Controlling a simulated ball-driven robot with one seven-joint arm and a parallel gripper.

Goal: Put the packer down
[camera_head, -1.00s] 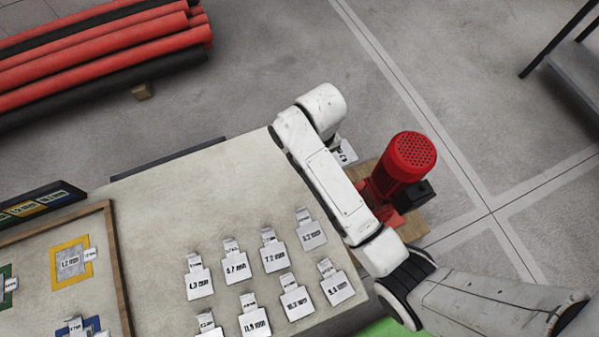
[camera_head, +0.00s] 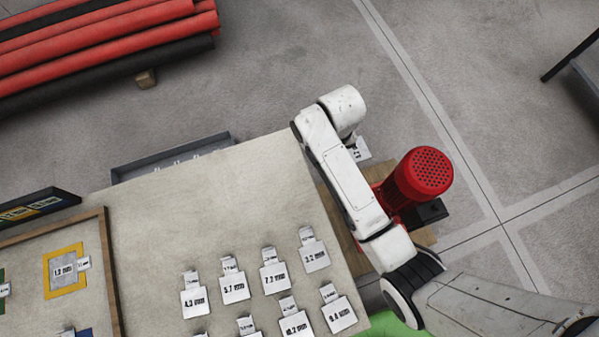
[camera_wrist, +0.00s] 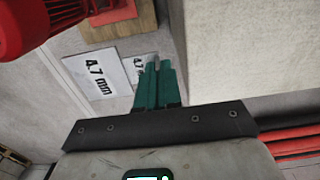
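My gripper (camera_wrist: 157,70) has its green fingers shut on the narrow tab of a light grey packer marked 4.7 mm (camera_wrist: 97,74). The packer hangs beyond the table's edge, beside the red pump motor. In the head view a corner of the packer (camera_head: 361,150) shows past my arm's far end; the fingers are hidden there. Several similar packers, such as the 3.2 mm one (camera_head: 314,256), lie in rows on the table (camera_head: 225,205).
A red motor (camera_head: 420,175) stands on a wooden base right of the table, close to my arm. A grey tray (camera_head: 130,172) sits beyond the far edge. A wooden-framed board (camera_head: 112,265) with coloured squares lies left. The table's middle is clear.

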